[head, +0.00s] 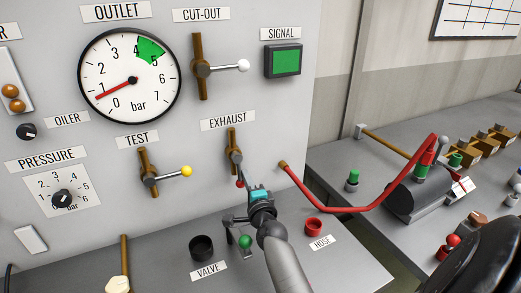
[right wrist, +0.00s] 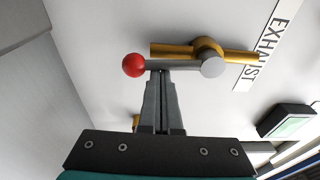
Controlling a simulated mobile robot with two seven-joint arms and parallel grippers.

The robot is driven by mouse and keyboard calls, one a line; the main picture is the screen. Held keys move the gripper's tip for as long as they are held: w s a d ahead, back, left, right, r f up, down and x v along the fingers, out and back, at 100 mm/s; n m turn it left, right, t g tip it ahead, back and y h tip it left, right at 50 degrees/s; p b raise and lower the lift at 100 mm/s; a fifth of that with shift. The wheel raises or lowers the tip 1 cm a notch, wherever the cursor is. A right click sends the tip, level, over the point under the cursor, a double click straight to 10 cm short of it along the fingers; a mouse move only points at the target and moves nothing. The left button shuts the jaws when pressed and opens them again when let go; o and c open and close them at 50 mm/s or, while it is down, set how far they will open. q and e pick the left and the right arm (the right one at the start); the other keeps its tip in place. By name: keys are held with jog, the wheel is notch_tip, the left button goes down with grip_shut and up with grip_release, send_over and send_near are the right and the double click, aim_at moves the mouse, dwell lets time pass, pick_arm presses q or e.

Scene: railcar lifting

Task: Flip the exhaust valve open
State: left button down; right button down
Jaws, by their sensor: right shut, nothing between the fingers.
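The exhaust valve (head: 235,143) is a vertical brass pipe on the grey panel under the EXHAUST label. Its grey lever hangs down along the pipe to a red ball (head: 240,183). In the right wrist view the lever (right wrist: 182,65) runs parallel to the brass pipe (right wrist: 170,49), from a round grey hub (right wrist: 213,67) to the red ball (right wrist: 134,65). My right gripper (right wrist: 162,76) is shut and empty. Its fingertips are at the lever beside the ball; I cannot tell whether they touch it. My left gripper is not in view.
The test valve (head: 149,178) with a yellow ball is to the left, and the cut-out valve (head: 202,70) with a white ball is above. A red hose (head: 350,208) curves right of my arm. The outlet gauge (head: 130,76) needle points near 1.

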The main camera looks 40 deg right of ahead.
jog(key=shift+a+r, duration=0.1)
jog(key=shift+r, duration=0.05)
dwell(0.5)
jog(key=r+p, duration=0.6)
jog(key=w+r+p, duration=0.1)
jog(key=r+p, duration=0.3)
jog(key=shift+d, duration=0.35)
notch_tip(320, 180, up, 10)
jog(key=s+p, duration=0.1)
jog(key=p, duration=0.3)
jog(key=shift+a+f+p, duration=0.15)
jog(key=shift+a+p, duration=0.15)
jog(key=shift+p, duration=0.05)
